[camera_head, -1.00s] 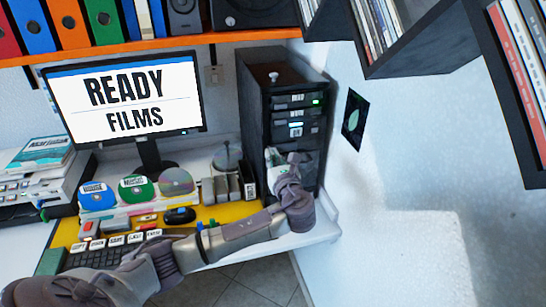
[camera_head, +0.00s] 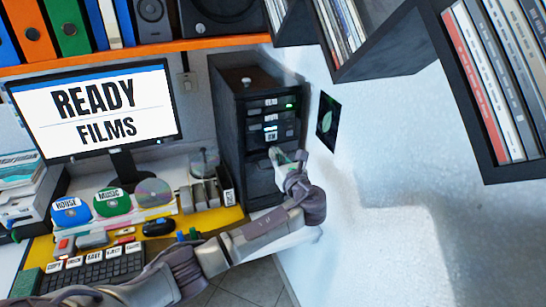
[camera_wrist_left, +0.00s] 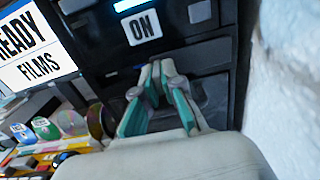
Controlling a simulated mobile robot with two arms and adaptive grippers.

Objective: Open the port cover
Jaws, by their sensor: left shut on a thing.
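The dark computer tower (camera_head: 230,115) stands right of the monitor, its front carrying lit drives and a small ON label. The left wrist view shows this ON label (camera_wrist_left: 142,27) above a dark recessed panel, which looks like the port cover (camera_wrist_left: 212,95). My left gripper (camera_head: 284,158) is at the tower's front, just below the label. In the left wrist view its green-grey fingers (camera_wrist_left: 160,75) are closed together on the upper part of this panel. The fingers hide the gripped edge, and I cannot tell how far the cover stands open. My right gripper is not in view.
The white wall (camera_head: 400,220) is close right of the tower, with disc shelves (camera_head: 385,45) jutting out above. A keyboard (camera_head: 95,272), coloured discs (camera_head: 112,202) and small boxes (camera_head: 205,193) fill the desk to the left.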

